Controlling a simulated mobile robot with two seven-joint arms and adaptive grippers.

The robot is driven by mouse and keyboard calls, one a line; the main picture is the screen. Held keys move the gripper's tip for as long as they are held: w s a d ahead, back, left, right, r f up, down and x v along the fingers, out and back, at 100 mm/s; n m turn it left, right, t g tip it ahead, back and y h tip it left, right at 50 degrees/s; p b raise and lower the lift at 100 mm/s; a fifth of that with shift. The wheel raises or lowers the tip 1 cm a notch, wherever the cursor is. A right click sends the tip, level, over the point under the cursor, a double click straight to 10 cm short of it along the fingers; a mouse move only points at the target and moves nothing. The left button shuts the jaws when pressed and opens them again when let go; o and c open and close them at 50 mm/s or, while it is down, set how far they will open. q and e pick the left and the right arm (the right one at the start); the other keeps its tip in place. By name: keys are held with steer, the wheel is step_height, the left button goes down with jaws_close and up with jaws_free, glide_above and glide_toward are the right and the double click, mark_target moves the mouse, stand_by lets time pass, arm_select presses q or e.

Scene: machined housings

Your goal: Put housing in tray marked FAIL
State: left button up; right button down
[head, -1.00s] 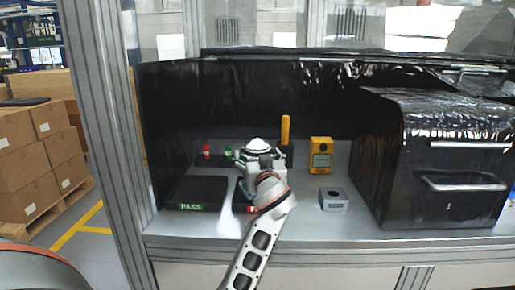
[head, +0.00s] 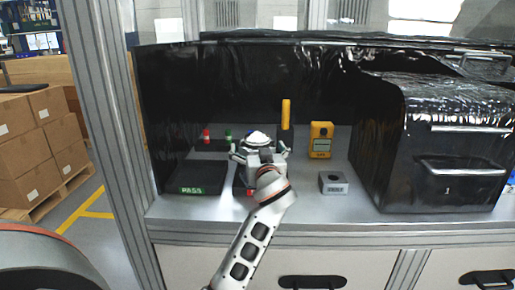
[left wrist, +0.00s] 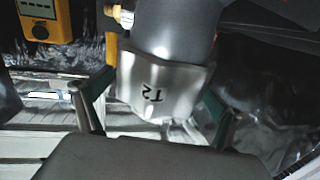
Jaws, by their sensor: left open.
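My left gripper (head: 259,152) is open over the dark tray with a red label (head: 250,192), seen in the head view; my arm hides most of this tray and its label text. My right gripper is not in view.
The tray marked PASS (head: 195,178) is to the left. A grey block with a hole (head: 333,183) and a yellow meter (head: 321,140) are to the right, before a black-wrapped cabinet (head: 440,150). A yellow upright handle (head: 286,113) stands behind. Bare bench lies between block and tray.

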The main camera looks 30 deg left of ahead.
arm_select(q)
steer(key=shift+r, duration=0.15)
steer(key=shift+s+d, duration=0.2)
steer(key=shift+d, duration=0.05)
steer(key=b+v, duration=0.1)
steer(key=v, duration=1)
steer(key=shift+s+b, duration=0.2)
steer(key=shift+b, duration=0.15)
steer(key=shift+d, duration=0.1)
